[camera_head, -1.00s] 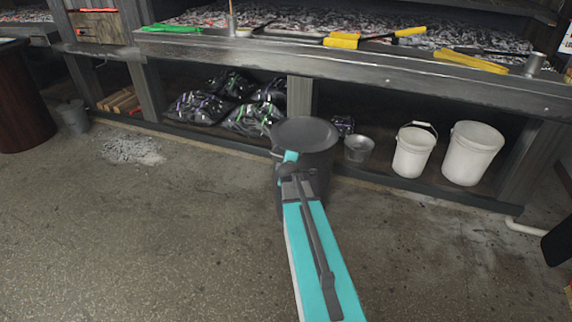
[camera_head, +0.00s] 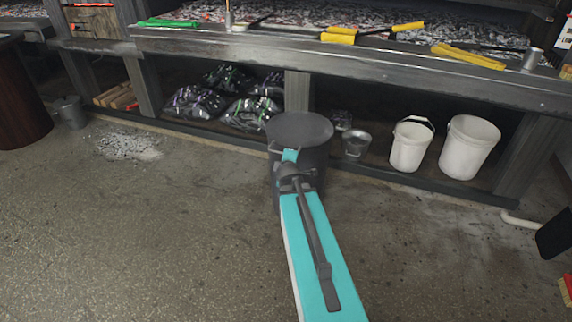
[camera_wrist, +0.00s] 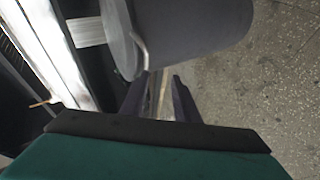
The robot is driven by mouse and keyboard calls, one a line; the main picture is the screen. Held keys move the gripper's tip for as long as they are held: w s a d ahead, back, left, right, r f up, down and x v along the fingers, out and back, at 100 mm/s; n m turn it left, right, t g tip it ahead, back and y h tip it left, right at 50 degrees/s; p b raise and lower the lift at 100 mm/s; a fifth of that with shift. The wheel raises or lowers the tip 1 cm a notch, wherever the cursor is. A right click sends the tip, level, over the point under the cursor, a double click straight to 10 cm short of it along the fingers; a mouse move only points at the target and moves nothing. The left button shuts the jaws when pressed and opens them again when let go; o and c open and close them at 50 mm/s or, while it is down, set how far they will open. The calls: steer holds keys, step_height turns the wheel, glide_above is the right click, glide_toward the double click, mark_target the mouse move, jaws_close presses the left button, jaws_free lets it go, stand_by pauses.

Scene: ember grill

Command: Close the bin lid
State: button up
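The bin (camera_head: 316,165) is a dark grey cylinder in front of the long counter. Its round dark lid (camera_head: 300,127) lies over the top and looks about flat and down on the rim. In the wrist view the bin body (camera_wrist: 195,25) fills the upper middle, with the lid (camera_wrist: 118,40) against its end and a thin light metal bar (camera_wrist: 138,48) at the edge. My gripper (camera_wrist: 158,88) has its two dark fingers spread with nothing seen between them, just off the lid edge. In the head view my arm hides the bin's front, and contact is unclear.
A small metal pail (camera_head: 355,144) and two white buckets, one (camera_head: 410,146) beside the other (camera_head: 469,147), stand right of the bin under the counter (camera_head: 400,70). Filled bags (camera_head: 195,102) lie left. A pale ash patch (camera_head: 128,144) marks the open floor.

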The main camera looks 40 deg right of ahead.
steer(key=r+p, duration=0.1)
steer(key=s+a+r+p, duration=0.1)
steer(key=p, duration=0.1)
steer(key=shift+s, duration=0.3)
steer(key=shift+s+r+p, duration=0.1)
steer(key=shift+s+p, duration=0.1)
steer(key=shift+p, duration=0.95)
steer(key=s+p, duration=0.1)
steer(key=p, duration=0.4)
steer(key=shift+a+r, duration=0.35)
steer(key=p, duration=0.2)
steer(key=shift+s+a+r+p, duration=0.15)
steer(key=shift+s+a+p, duration=0.05)
steer(key=shift+a+p, duration=0.1)
steer(key=shift+p+v, duration=1.2)
steer(key=shift+p, duration=1.15)
steer(key=shift+s, duration=0.1)
